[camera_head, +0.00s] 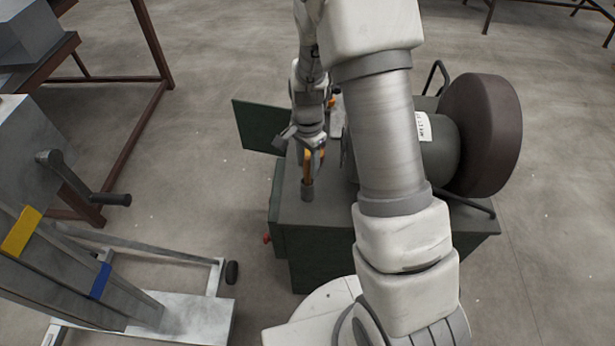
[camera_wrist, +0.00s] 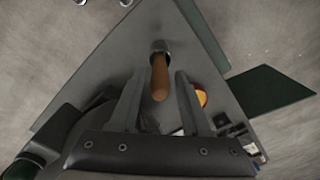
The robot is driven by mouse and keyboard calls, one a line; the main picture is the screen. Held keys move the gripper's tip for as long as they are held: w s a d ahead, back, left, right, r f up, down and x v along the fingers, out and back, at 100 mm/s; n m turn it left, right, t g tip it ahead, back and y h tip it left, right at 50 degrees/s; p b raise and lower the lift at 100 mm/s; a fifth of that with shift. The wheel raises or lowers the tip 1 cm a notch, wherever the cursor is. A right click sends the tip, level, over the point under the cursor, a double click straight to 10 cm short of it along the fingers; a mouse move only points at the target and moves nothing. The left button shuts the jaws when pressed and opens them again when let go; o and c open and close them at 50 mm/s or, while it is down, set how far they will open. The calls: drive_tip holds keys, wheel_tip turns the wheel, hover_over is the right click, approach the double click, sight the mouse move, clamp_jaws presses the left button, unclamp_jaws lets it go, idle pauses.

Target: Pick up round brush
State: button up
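The round brush stands upright on the dark green-grey cabinet top, with its wooden handle (camera_head: 308,164) pointing up and a grey round end (camera_head: 307,190) at the bottom. In the wrist view its handle (camera_wrist: 160,80) shows between the two fingers, with gaps on both sides. My gripper (camera_wrist: 160,77) is open, its fingers spread around the handle. In the head view my gripper (camera_head: 314,143) is right above the brush and hides the handle's top. I cannot see any contact.
The cabinet (camera_head: 330,222) carries a machine with a big dark wheel (camera_head: 482,135) on the right. An open green door panel (camera_head: 258,127) sticks out left. An orange item (camera_wrist: 202,97) lies near the right finger. A metal stand with a crank (camera_head: 85,183) is at the left.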

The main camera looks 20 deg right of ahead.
clamp_jaws()
